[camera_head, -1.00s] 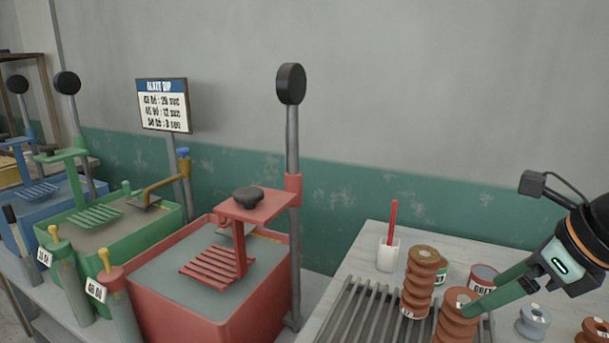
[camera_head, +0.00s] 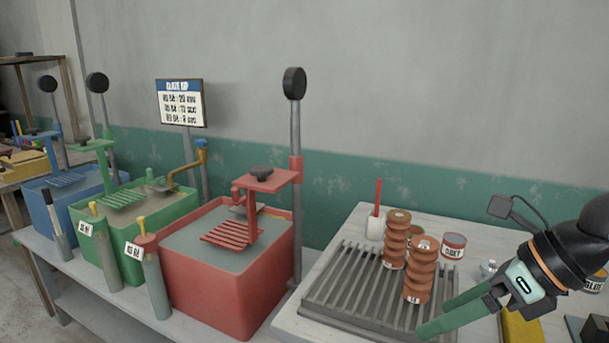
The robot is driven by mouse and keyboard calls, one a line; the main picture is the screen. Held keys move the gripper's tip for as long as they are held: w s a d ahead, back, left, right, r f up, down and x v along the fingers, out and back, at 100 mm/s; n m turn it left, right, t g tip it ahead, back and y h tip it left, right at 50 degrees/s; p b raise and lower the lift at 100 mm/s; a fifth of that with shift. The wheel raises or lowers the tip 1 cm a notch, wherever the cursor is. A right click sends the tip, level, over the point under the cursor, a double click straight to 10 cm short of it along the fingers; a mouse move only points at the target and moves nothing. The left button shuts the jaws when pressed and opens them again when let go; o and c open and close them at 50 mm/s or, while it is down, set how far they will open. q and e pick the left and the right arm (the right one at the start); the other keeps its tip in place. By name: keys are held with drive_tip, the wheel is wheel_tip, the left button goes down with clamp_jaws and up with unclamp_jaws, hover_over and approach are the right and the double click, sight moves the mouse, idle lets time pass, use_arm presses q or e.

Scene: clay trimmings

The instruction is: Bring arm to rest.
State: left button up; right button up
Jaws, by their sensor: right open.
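My right gripper (camera_head: 445,319) comes in from the right with its green fingers pointing left, low over the front right of the grey slatted rack (camera_head: 345,296). It is open, and I see nothing held in it. My left gripper is not in view.
A red tank (camera_head: 235,295), a green tank (camera_head: 135,262) and a blue tank (camera_head: 75,208) stand to the left. A white cup (camera_head: 375,228) with a red stick and a labelled can (camera_head: 453,246) stand behind the rack. A yellow object (camera_head: 521,328) lies right of the rack.

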drive_tip(key=a+r+m+y+p, duration=0.2)
drive_tip(key=a+m+y, duration=0.5)
drive_tip(key=a+y, duration=0.6)
drive_tip(key=w+d+f+m+t+h+p, duration=0.1)
drive_tip(key=w+d+f+m+t+h, duration=0.15)
drive_tip(key=f+m+t, duration=0.55)
drive_tip(key=w+d+f+m+t+h+p, duration=0.1)
drive_tip(key=w+d+f+m+t+h, duration=0.25)
drive_tip(key=m, duration=0.85)
drive_tip(key=s+d+f+m+t+h, duration=0.2)
drive_tip(key=s+d+f+m+h, duration=0.1)
drive_tip(key=f+m+h, duration=0.6)
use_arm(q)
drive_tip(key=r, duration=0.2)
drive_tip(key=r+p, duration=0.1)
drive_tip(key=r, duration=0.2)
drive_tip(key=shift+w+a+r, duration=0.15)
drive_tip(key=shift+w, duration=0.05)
use_arm(e)
drive_tip(key=s+d+f+m+g+h, duration=0.1)
drive_tip(key=s+f+m+g, duration=0.4)
drive_tip(key=s+f, duration=0.9)
wheel_tip(320, 180, down, 5)
drive_tip(key=shift+s+d+r+g+h, duration=0.2)
drive_tip(key=shift+s+d+g+h, duration=0.2)
drive_tip(key=shift+g+h, duration=0.55)
drive_tip(key=shift+y, duration=0.25)
